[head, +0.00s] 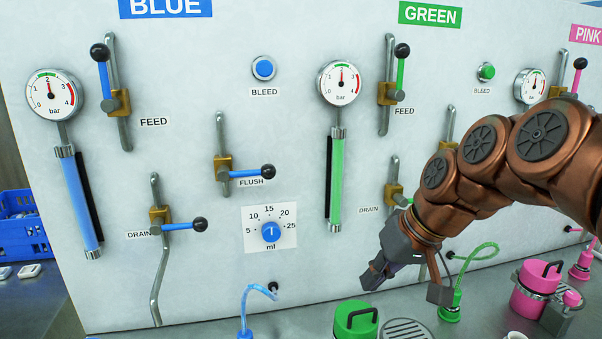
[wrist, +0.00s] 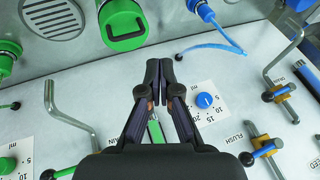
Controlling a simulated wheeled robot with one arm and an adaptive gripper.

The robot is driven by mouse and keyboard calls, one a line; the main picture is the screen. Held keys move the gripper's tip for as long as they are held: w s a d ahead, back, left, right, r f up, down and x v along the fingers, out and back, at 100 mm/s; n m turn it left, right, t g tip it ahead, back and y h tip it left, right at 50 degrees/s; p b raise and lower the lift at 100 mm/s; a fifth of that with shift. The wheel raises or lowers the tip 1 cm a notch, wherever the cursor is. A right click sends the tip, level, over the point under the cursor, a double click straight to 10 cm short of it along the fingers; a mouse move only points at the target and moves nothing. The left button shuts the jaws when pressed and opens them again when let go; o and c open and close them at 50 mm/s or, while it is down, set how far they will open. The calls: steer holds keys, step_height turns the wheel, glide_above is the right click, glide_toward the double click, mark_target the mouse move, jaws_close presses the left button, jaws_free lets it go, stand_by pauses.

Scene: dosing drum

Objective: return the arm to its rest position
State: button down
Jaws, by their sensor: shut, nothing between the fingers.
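My copper-coloured arm (head: 480,160) reaches in from the right in the head view. It ends in my dark gripper (head: 374,280), low in front of the panel. In the wrist view my gripper (wrist: 159,75) has its fingers together at the tips, with nothing between them. The gripper is above and just right of a green-lidded container (head: 356,318), apart from it. The same green container shows in the wrist view (wrist: 122,22) at upper left of the fingertips.
The upright panel (head: 290,50) carries blue feed, flush and drain levers, a dosing dial (head: 270,232), gauges and green controls. Pink containers (head: 540,285) stand on the bench at right. A blue crate (head: 22,225) is at far left. My arm covers part of the green section.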

steer(key=s+d+f+m+g+h, duration=0.1)
steer(key=s+d+f+g+h, duration=0.1)
steer(key=s+f, duration=0.6)
steer(key=s+d+f+m+g+h+p, duration=0.1)
steer(key=s+f, duration=0.7)
steer(key=s, duration=0.8)
steer(key=d+g+h, duration=0.1)
steer(key=d+g, duration=0.1)
steer(key=d, duration=0.1)
steer(key=shift+h, duration=0.3)
steer(key=shift+d, duration=0.1)
